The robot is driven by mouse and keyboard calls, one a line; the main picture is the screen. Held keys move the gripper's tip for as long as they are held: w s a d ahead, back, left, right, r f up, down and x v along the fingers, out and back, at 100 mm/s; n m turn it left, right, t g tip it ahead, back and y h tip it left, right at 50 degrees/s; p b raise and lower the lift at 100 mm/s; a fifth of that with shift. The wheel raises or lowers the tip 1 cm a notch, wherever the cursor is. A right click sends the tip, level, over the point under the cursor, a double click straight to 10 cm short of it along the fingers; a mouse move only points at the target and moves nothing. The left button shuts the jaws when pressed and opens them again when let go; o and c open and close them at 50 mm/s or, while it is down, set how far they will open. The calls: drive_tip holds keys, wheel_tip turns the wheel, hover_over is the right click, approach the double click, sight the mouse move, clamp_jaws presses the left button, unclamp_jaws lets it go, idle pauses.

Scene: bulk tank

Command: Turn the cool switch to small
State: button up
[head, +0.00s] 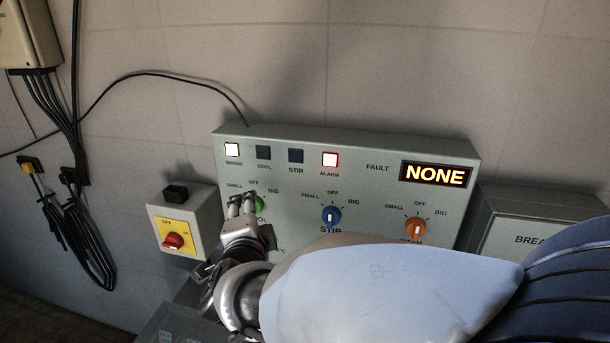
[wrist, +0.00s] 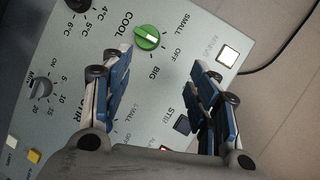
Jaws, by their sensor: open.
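The cool switch is a green round knob (head: 258,204) on the grey control panel (head: 290,180), under the labels SMALL, OFF and BIG. It also shows in the wrist view (wrist: 148,37), near the top, with a pale bar on its face; I cannot tell for sure which label the bar points to. My gripper (head: 242,203) is open and empty in front of the panel, its fingers covering the knob's left part in the head view. In the wrist view the gripper (wrist: 161,60) has its fingers spread, and the knob lies beyond the tips, nearer the left finger.
To the right are a blue stir knob (head: 331,215) and an orange knob (head: 415,227). The fault display (head: 437,175) reads NONE. Black cables (head: 75,200) hang at the far left.

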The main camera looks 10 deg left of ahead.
drive_tip(key=s+a+f+m+t+h, duration=0.4)
drive_tip(key=s+a+f+m+h, duration=0.1)
drive_tip(key=s+f+m+h, duration=0.15)
drive_tip(key=w+d+b, duration=0.1)
drive_tip(key=w+b, duration=0.1)
drive_tip(key=w, duration=1.4)
drive_tip(key=shift+r+y, duration=0.2)
drive_tip(key=shift+y, duration=0.25)
drive_tip(key=shift+w+d, duration=0.1)
drive_tip(key=c, duration=1.1)
drive_tip(key=shift+o, duration=0.2)
